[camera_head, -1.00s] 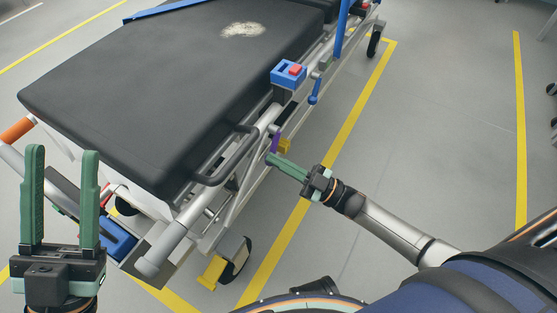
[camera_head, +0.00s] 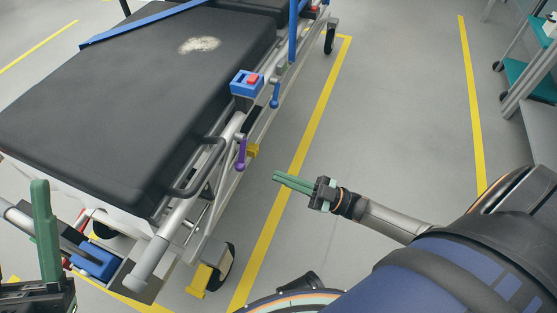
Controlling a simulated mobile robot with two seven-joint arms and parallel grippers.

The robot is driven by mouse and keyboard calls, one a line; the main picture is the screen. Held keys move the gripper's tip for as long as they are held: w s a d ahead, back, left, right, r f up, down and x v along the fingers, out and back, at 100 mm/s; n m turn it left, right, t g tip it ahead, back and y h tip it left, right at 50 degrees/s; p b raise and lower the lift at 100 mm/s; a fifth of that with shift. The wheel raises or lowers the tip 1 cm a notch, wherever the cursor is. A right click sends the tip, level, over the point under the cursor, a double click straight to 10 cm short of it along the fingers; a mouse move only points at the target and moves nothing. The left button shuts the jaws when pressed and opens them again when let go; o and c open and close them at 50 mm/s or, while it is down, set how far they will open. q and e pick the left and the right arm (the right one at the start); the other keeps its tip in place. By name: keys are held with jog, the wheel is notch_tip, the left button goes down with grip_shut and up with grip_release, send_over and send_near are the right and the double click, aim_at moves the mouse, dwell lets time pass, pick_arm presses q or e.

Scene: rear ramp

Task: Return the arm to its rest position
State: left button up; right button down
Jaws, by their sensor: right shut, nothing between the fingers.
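My right gripper (camera_head: 278,179) has green fingers and is shut with nothing in it. It hangs in free space to the right of the stretcher (camera_head: 110,110), clear of the purple lever (camera_head: 241,153) on the stretcher's side rail. My right forearm reaches in from the lower right. My left gripper is at the lower left edge, where one upright green finger shows. Its other finger is out of the picture, so its opening cannot be judged.
The stretcher has a black mattress with a pale patch (camera_head: 199,45), a blue box with a red button (camera_head: 247,83) and a wheel with a yellow pedal (camera_head: 199,281). A trolley with teal shelves (camera_head: 535,78) stands at the upper right. Grey floor between yellow lines is clear.

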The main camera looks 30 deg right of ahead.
dwell(0.4)
